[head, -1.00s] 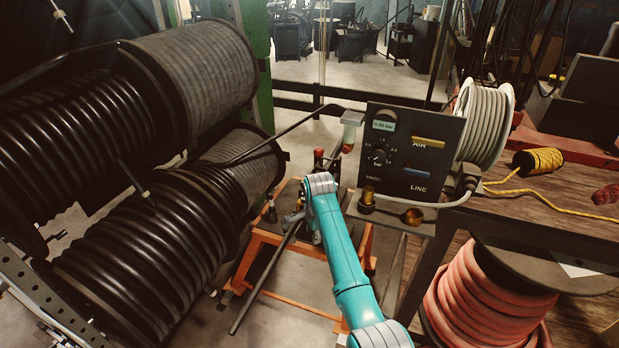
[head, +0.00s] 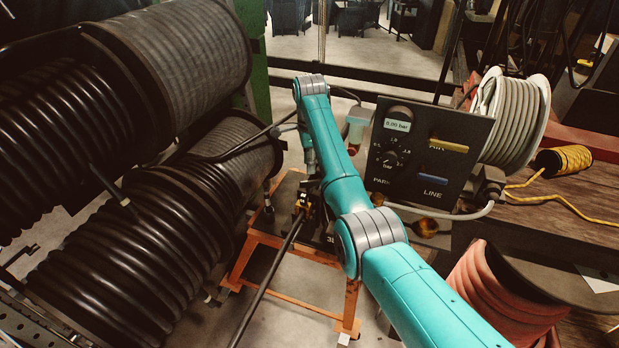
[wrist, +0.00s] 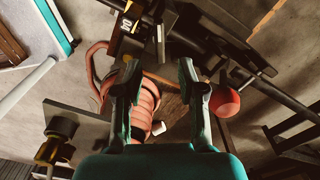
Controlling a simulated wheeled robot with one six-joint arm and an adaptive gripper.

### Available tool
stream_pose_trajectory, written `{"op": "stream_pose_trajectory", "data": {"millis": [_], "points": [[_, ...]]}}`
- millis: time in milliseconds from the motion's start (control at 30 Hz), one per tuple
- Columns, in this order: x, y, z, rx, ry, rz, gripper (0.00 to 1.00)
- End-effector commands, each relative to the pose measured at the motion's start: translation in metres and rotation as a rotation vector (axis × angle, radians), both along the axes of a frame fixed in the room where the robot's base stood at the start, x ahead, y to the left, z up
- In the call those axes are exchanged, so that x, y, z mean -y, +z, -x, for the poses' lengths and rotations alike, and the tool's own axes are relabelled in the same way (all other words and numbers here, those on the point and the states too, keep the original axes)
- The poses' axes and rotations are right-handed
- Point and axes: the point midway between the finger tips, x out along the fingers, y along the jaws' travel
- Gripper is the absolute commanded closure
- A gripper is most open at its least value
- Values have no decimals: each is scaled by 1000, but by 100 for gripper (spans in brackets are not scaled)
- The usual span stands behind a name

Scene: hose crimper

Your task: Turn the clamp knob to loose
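My gripper (wrist: 162,82) is open in the wrist view, with nothing clearly held between its dark fingers. A red ball-shaped knob (wrist: 225,101) on a dark rod is just right of the right finger, outside the gap; I cannot tell if it is the clamp knob. A dark block with a number label (wrist: 127,27) lies beyond the left finger. In the head view, the crimper bench (head: 250,248) has an orange frame, and my arm hides much of it. A dial knob (head: 391,158) is on the grey panel (head: 462,135); its pointer is too small to read surely.
A black bar (head: 270,282) sticks out from the bench toward the front. Large black hose reels (head: 150,235) crowd the left. A grey hose reel (head: 515,118) and wooden table (head: 585,195) are at right, with a red hose reel (head: 505,300) below. Brass fittings (head: 426,227) stand below the panel.

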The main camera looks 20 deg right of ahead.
Motion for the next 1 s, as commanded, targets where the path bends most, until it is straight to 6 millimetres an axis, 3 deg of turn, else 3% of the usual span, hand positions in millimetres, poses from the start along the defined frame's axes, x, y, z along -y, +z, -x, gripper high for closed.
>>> {"op": "stream_pose_trajectory", "data": {"millis": [100, 333, 500, 800, 833, 1000], "points": [[0, -23, 1, -2, 0, 0, 60], [0, -56, 0, -1, 1, 0, 60], [0, -67, 0, 1, 1, 0, 60], [0, -69, 0, 1, 1, 0, 60], [0, -69, 0, 1, 1, 0, 63], [0, -69, 0, 1, 1, 0, 100]]}}
